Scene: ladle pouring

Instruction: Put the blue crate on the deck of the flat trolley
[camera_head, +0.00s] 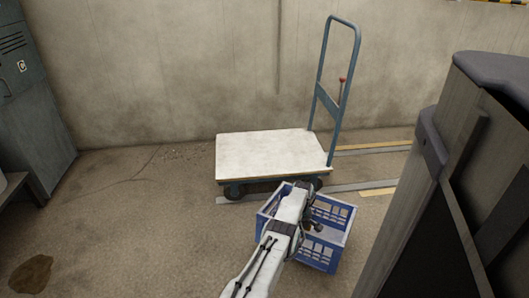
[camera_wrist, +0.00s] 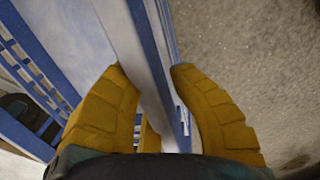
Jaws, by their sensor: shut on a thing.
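The blue crate (camera_head: 335,222) has openwork sides and is in front of the flat trolley in the head view, apart from its deck. The trolley's white deck (camera_head: 270,152) is bare, with a blue-grey push handle (camera_head: 325,95) at its right end. My gripper (camera_head: 310,222) reaches over the crate and hides part of it. In the wrist view, the yellow fingers (camera_wrist: 160,100) are on both sides of the crate's wall (camera_wrist: 140,50), shut on it. Whether the crate touches the floor is hard to tell.
A grey-green locker (camera_head: 30,90) stands at the left, with part of a bench (camera_head: 15,185) below it. A concrete wall (camera_head: 180,70) runs behind the trolley. The floor left of the crate is open, with a dark stain (camera_head: 30,274) at the lower left.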

